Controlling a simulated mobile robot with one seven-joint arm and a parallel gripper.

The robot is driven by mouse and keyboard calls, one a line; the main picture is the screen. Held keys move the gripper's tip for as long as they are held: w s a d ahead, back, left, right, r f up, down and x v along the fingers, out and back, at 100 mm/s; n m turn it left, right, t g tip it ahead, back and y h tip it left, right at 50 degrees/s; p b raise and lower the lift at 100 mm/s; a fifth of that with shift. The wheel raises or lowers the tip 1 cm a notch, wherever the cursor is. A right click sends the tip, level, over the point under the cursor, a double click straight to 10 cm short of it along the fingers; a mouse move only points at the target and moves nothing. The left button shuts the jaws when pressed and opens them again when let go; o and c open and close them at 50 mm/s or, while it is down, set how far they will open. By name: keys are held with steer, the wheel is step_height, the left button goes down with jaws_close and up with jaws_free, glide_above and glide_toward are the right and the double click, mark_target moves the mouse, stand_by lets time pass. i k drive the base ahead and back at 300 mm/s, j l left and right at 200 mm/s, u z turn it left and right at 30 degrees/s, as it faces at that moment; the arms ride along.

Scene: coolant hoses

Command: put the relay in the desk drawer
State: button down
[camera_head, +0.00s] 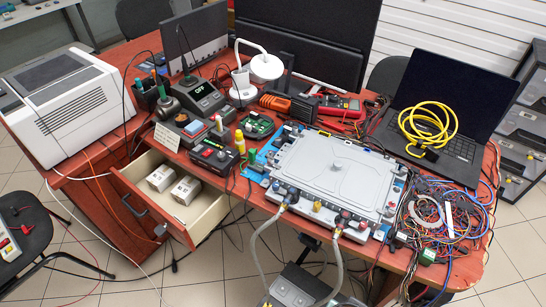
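The desk drawer (205,222) is pulled open at the left front of the reddish wooden desk. Two small pale box-shaped items lie in it, a left one (160,177) and a right one (185,190). The drawer floor around them is partly bare. I cannot tell for sure which item is the relay. Small parts near the drawer include a green circuit board (257,125) and a black box with coloured knobs (214,155). A small green block (428,257) sits at the desk's right front. My gripper is not in view.
A large grey plate assembly (340,172) with hoses fills the desk's middle. A yellow coil (428,122) lies on the laptop (455,100). Tangled wires (445,215) cover the right end. A white machine (70,105) stands left. Cables hang beside the drawer.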

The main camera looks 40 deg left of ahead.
mark_target(197, 217)
steer(key=j+u, duration=0.15)
steer(key=u, duration=0.25)
steer(key=i+j+u, duration=0.15)
steer(key=u, duration=0.25)
steer(key=i+j+u, duration=0.1)
steer(key=u, duration=0.25)
steer(key=i+j, duration=0.55)
steer(key=i+j+u, duration=0.05)
steer(key=i, duration=0.05)
